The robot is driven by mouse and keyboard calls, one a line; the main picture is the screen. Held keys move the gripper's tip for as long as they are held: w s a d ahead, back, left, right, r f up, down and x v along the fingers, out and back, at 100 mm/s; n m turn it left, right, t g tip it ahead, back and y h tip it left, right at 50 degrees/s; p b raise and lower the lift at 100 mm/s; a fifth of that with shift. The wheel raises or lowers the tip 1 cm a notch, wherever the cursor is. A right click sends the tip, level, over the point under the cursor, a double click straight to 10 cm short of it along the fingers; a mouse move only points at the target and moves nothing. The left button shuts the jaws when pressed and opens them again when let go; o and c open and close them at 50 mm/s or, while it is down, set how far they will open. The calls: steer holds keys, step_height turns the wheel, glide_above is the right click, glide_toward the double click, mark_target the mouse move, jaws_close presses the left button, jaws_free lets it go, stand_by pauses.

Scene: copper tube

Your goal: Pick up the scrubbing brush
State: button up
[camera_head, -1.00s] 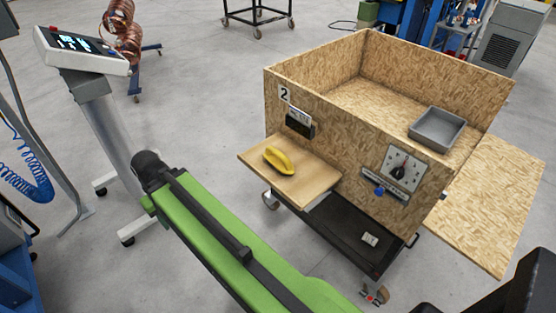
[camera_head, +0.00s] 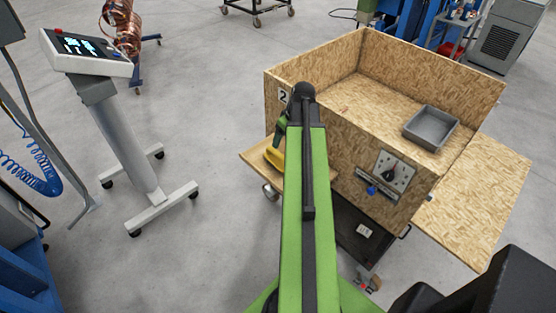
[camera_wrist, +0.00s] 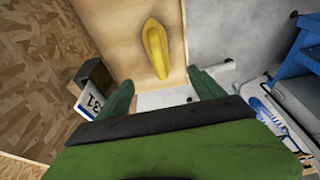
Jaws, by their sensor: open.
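The yellow scrubbing brush (camera_head: 272,157) lies on a small wooden shelf (camera_head: 252,153) on the left side of the chipboard box; my arm partly hides it. In the wrist view the brush (camera_wrist: 156,48) lies lengthwise on the pale board (camera_wrist: 115,30), beyond my fingertips. My gripper (camera_wrist: 163,90) is open and empty, its two green fingers spread on either side below the brush's near end. In the head view my gripper (camera_head: 281,128) shows small beside the box wall, near the brush.
The chipboard box (camera_head: 345,135) carries a dial panel (camera_head: 390,170) and holds a grey tray (camera_head: 431,128). A black holder (camera_wrist: 93,80) on the box wall is left of my fingers in the wrist view. A screen on a stand (camera_head: 85,52) is at left; floor between is clear.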

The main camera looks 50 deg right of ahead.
steer(key=b, duration=1.1)
glide_above(277, 160)
steer(key=s, duration=0.1)
steer(key=f, duration=1.2)
steer(key=shift+s+a, duration=0.15)
steer(key=shift+s, duration=0.05)
steer(key=shift+r, duration=0.15)
steer(key=b+x, duration=0.5)
steer(key=shift+f, duration=0.2)
steer(key=shift+r, duration=0.2)
steer(key=c, duration=1.6)
steer(key=shift+o, duration=0.2)
step_height(277, 160, up, 10)
steer(key=p, duration=1)
steer(key=shift+r, duration=0.15)
